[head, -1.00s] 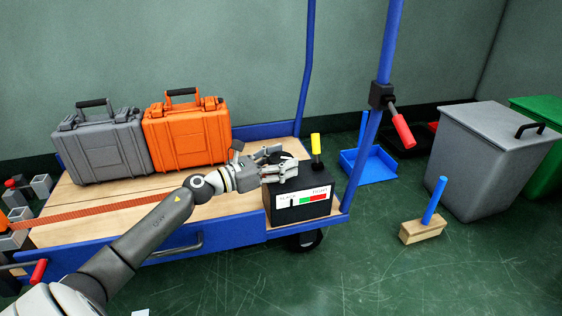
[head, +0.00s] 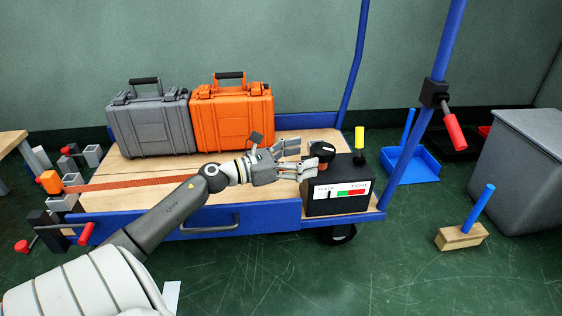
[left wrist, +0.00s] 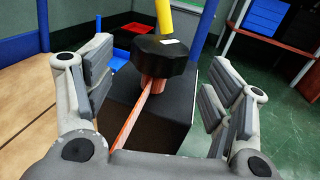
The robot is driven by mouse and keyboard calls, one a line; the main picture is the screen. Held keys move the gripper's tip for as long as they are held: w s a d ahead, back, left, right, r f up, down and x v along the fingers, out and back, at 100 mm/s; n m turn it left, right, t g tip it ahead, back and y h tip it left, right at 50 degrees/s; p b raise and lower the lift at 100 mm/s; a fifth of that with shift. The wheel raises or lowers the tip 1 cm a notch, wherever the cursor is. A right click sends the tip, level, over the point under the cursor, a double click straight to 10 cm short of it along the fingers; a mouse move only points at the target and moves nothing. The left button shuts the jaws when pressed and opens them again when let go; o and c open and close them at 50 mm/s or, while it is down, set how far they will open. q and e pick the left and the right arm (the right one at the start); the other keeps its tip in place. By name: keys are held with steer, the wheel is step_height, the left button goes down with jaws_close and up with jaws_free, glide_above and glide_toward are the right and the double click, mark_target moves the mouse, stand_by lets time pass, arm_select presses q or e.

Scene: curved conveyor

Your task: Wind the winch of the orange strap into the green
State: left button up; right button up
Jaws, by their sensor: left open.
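The winch (head: 316,204) is a black box at the right end of the cart, with a black knob (head: 322,149) and a yellow-topped post (head: 359,141) on top. Its front label (head: 340,190) has white, green and red bands; I cannot clearly make out a pointer. The orange strap (head: 120,185) runs along the deck from the left; my arm hides part. My left gripper (head: 300,160) is open and empty, just left of the knob. In the left wrist view the knob (left wrist: 158,52) shows beyond and between the spread fingers, apart from them. My right gripper is not in view.
A grey case (head: 150,130) and an orange case (head: 233,122) stand on the cart deck (head: 110,165). A blue upright (head: 420,120) rises at the cart's right end. A brush (head: 462,236), a blue dustpan (head: 410,165) and a grey bin (head: 525,175) are on the floor to the right.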

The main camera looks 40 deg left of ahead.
arm_select(q)
steer(key=shift+v, duration=2.95)
